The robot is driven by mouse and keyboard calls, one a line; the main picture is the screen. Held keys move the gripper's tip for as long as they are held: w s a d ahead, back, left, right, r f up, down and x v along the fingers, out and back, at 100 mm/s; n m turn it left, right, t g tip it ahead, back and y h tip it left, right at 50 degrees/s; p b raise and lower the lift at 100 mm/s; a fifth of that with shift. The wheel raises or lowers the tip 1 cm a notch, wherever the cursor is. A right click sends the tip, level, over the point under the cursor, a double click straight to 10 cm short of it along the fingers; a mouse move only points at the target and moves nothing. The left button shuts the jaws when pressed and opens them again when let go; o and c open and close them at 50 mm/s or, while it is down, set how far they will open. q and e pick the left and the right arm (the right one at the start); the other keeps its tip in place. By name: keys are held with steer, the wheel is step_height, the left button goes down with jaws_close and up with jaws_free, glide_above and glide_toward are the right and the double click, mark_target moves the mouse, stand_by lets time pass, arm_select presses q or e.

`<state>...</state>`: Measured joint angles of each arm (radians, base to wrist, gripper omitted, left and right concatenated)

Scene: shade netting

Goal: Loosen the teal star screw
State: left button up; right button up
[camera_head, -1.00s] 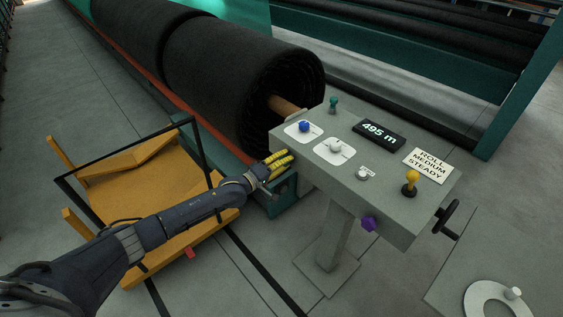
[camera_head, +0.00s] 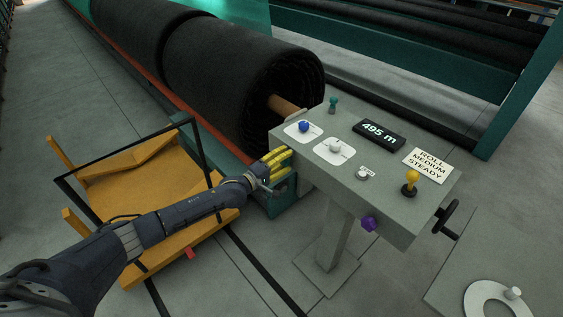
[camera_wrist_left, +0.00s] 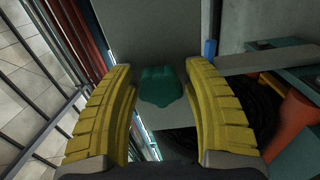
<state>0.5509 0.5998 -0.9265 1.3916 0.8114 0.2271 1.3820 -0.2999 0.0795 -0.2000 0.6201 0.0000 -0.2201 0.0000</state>
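The teal star screw (camera_wrist_left: 160,86) shows in the left wrist view, on the grey face of the control console. In the head view it is hidden. My left gripper (camera_wrist_left: 160,76) is open, with one yellow finger on each side of the screw and a visible gap on both sides. In the head view the left gripper (camera_head: 278,162) is at the left side of the console (camera_head: 340,190). My right gripper is not in view.
A black netting roll (camera_head: 240,75) lies behind; an orange cart (camera_head: 150,175) stands left.

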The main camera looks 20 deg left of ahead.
arm_select(q)
steer(key=shift+s+a, duration=0.1)
steer(key=shift+s, duration=0.05)
steer(key=shift+v, duration=1.35)
steer(key=m, duration=1.7)
steer(key=shift+x, duration=1.3)
